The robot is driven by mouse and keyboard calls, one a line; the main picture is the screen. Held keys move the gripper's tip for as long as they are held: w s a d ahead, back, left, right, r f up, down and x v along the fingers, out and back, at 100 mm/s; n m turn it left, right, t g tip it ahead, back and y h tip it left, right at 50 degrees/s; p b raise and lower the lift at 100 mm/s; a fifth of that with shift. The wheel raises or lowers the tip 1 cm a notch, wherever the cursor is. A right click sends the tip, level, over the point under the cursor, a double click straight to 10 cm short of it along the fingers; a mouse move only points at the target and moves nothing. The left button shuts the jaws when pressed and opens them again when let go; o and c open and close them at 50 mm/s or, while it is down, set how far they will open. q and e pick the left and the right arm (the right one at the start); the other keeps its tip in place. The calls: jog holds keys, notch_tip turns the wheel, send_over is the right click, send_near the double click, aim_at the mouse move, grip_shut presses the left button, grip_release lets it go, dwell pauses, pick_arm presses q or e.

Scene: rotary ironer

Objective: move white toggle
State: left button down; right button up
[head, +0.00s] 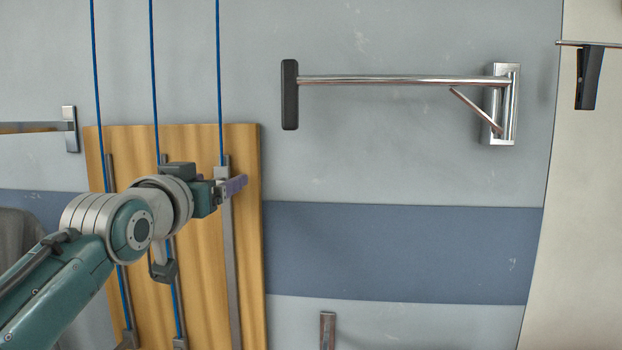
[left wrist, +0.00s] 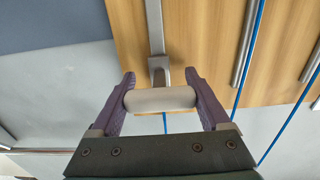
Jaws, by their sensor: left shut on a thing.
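The white toggle (left wrist: 160,100) is a short pale cylinder lying crosswise between the purple fingers of my left gripper (left wrist: 159,80) in the left wrist view. The fingers are shut on it, one at each end. It sits at the end of a metal bracket (left wrist: 158,66) on a slotted metal rail (left wrist: 154,25). In the head view my left gripper (head: 235,186) is in front of the wooden board, at the right-hand rail (head: 232,270). The toggle is hidden there. My right gripper is not in view.
The wooden board (head: 250,230) carries several vertical rails with blue cords (head: 153,80) running up from them. A metal swing arm (head: 390,80) with a black end pad (head: 290,95) juts from the wall at upper right. The blue wall band (head: 400,250) is clear.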

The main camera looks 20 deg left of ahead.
pick_arm(q)
jog(key=shift+r, duration=0.4)
grip_release()
jog(key=shift+f, duration=0.1)
jog(key=shift+f, duration=0.1)
jog(key=shift+s+d+f+b, duration=0.15)
jog(key=shift+s+b, duration=0.15)
jog(key=shift+s, duration=0.3)
jog(key=b+v, duration=0.3)
jog(key=v, duration=0.5)
jog(key=shift+s, duration=0.3)
